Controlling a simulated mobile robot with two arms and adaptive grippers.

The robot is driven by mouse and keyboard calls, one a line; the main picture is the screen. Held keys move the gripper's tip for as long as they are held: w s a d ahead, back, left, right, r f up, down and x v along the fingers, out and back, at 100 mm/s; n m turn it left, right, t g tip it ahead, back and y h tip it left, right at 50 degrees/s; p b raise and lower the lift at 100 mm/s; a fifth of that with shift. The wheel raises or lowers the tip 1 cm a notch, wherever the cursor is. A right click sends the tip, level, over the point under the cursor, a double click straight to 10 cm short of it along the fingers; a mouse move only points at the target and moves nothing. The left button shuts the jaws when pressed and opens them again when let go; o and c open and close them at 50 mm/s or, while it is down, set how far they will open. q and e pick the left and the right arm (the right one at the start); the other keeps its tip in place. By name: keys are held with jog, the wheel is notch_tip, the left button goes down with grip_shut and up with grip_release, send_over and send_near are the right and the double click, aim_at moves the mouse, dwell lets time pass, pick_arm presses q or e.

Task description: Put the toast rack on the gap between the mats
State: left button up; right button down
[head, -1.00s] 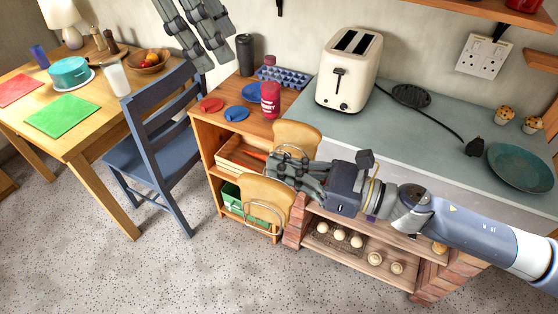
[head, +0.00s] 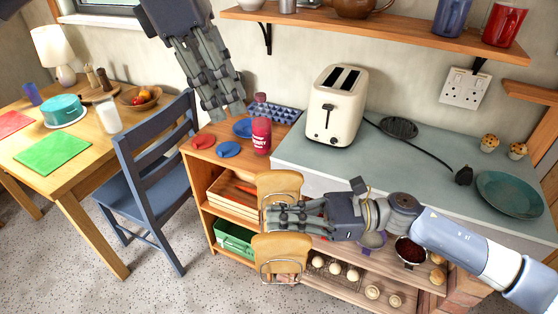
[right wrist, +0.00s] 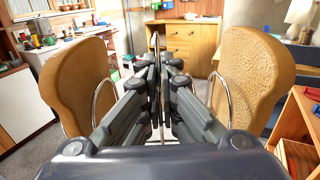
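The toast rack (head: 283,267) is a wire rack with two toast slices (head: 281,247). Its wires (right wrist: 224,100) also show in the right wrist view, with a slice on each side of the fingers. My right gripper (head: 272,217) is shut on the rack's middle wire and holds it in the air before the low shelf unit. The red mat (head: 12,124) and green mat (head: 52,152) lie on the wooden table at the left, bare table between them. My left gripper (head: 229,112) hangs empty above the shelf unit, fingers downward; its opening is unclear.
A blue chair (head: 158,165) stands between the table (head: 82,172) and shelf unit. A red bottle (head: 261,135) and toaster (head: 336,105) are near my arms.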

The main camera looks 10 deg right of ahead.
pick_arm(q)
jog(key=s+d+f+m+y, duration=0.1)
jog(key=s+d+f+y, duration=0.15)
jog(key=d+f, duration=0.45)
pick_arm(e)
jog(key=shift+d, duration=0.2)
pick_arm(q)
notch_tip(320, 180, down, 11)
jog(key=shift+w+d+y, duration=0.15)
jog(key=shift+d+y, duration=0.15)
jog(key=shift+y, duration=0.15)
pick_arm(e)
jog(key=shift+a, duration=0.1)
pick_arm(q)
grip_shut()
pick_arm(e)
jog(key=c, duration=1.7)
grip_release()
